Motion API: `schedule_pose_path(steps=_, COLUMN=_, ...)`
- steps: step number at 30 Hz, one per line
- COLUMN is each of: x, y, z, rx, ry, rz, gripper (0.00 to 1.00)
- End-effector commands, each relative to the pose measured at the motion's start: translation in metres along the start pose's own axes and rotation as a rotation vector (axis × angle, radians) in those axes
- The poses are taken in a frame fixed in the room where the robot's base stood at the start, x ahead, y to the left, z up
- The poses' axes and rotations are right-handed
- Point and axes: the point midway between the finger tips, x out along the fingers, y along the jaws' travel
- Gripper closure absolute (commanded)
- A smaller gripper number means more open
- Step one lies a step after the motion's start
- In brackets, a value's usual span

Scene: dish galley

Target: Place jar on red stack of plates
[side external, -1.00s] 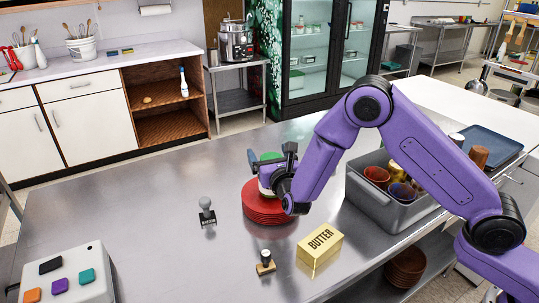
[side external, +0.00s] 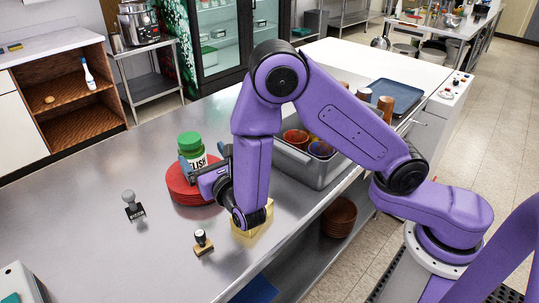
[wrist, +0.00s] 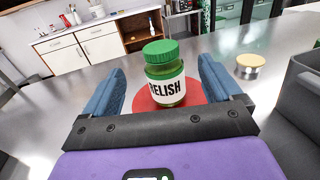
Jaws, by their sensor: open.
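The jar (side external: 192,150), green with a green lid and a white "RELISH" label, stands upright on the red stack of plates (side external: 183,192). In the wrist view the jar (wrist: 165,82) is ahead of my gripper, in the gap between the blue fingers, with the red plate (wrist: 140,103) under it. My gripper (side external: 205,164) is open, low beside the jar on its near side. In the wrist view a gap shows between the jar and each finger. The side view does not show clearly whether either finger touches it.
A butter box (side external: 247,222) is partly hidden by my arm. Two stamps (side external: 131,204) (side external: 202,243) stand on the steel counter. A grey bin (side external: 319,171) with cups is to the right. A round, tan-topped container (wrist: 250,62) shows in the wrist view.

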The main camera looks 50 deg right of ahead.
Motion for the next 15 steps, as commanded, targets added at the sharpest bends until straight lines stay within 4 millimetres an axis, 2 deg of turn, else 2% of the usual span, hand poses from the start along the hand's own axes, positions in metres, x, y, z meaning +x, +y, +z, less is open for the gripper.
schedule_pose_path(steps=4, x=0.0, y=-0.003, z=0.002, rx=0.006, ry=0.002, rz=-0.011, gripper=0.08)
schedule_pose_path(steps=7, x=0.001, y=-0.018, z=0.01, rx=0.042, ry=0.015, rz=-0.07, gripper=0.08)
schedule_pose_path(steps=11, x=-0.003, y=-0.063, z=0.026, rx=0.156, ry=0.067, rz=-0.239, gripper=0.08)
schedule_pose_path(steps=15, x=-0.024, y=-0.123, z=0.036, rx=0.339, ry=0.173, rz=-0.466, gripper=0.08)
